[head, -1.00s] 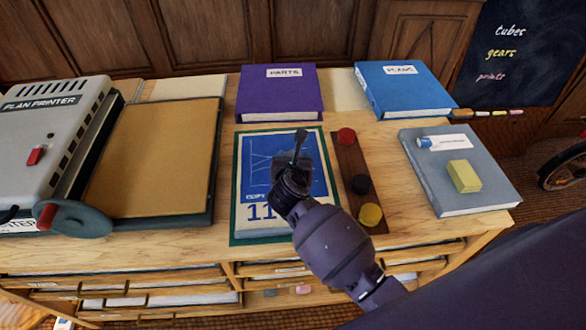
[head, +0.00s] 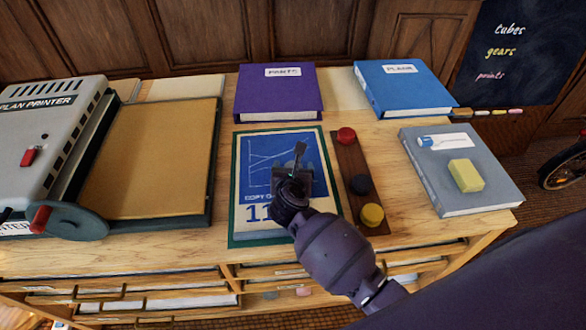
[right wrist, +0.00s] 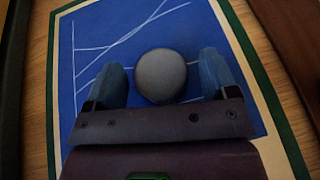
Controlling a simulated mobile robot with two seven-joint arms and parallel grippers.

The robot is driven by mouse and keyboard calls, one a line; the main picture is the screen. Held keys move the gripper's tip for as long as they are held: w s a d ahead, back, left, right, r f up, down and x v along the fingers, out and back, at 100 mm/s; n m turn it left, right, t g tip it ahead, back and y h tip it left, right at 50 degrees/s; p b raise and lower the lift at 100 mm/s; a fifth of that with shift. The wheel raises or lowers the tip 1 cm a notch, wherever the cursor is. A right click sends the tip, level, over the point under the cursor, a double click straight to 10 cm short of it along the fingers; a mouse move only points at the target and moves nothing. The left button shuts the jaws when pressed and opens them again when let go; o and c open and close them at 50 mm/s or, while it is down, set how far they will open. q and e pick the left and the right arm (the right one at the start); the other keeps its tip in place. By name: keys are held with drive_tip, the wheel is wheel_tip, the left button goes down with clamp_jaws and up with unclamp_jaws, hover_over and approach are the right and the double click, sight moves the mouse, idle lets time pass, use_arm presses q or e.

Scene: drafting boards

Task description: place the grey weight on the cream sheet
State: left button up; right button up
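The grey weight (right wrist: 161,75), a round smooth disc, sits on a blue printed sheet (right wrist: 100,35) with a cream border; in the head view my right gripper largely hides it. The right gripper (head: 300,155) is over this sheet (head: 262,150); in the right wrist view its blue fingers (right wrist: 161,80) are apart, one on each side of the weight, with a gap showing at each. Plain cream sheets lie at the back, one between the binders (head: 342,90) and one behind the tan board (head: 180,88). My left gripper is not in view.
A wooden strip with red, black and yellow knobs (head: 361,185) lies right of the printed sheet. A purple binder (head: 278,98) and blue binder (head: 405,95) are behind. A grey book (head: 440,195) bears a yellow block (head: 466,175). A plan printer (head: 45,140) stands left.

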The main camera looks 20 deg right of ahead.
drive_tip(key=shift+r, duration=0.15)
drive_tip(key=p+v, duration=0.1)
drive_tip(key=v, duration=1.1)
idle(0.5)
